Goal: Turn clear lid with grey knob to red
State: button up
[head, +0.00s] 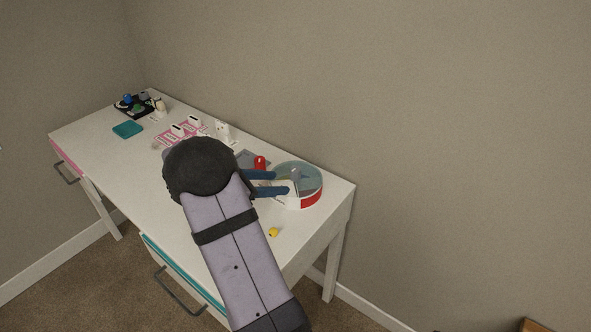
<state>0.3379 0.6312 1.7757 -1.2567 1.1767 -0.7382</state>
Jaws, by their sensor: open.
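The clear lid with the grey knob (310,179) is round and sits at the right end of the white table, on a round base. A red section (312,198) shows on the front right of the base's side, and a white section is beside it on the left. The upright grey knob (296,175) stands near the lid's middle. My gripper (281,182) is open, with its two blue fingers pointing right, close to the knob. I cannot tell whether they touch it. My arm hides part of the table.
A red object (260,162) stands just behind my fingers. A small yellow piece (273,232) lies near the front edge. A pink board (180,134), a teal block (127,129) and a black tray (124,111) are farther left. The table's left front is clear.

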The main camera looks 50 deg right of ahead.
aim_at(291, 172)
jog(key=d, duration=0.2)
jog(key=w+d+r+n+h, duration=0.1)
jog(key=shift+w+d, duration=0.1)
jog(key=shift+p+x, duration=0.4)
jog(key=shift+x, duration=3.25)
jog(key=shift+f, duration=0.1)
grip_shut()
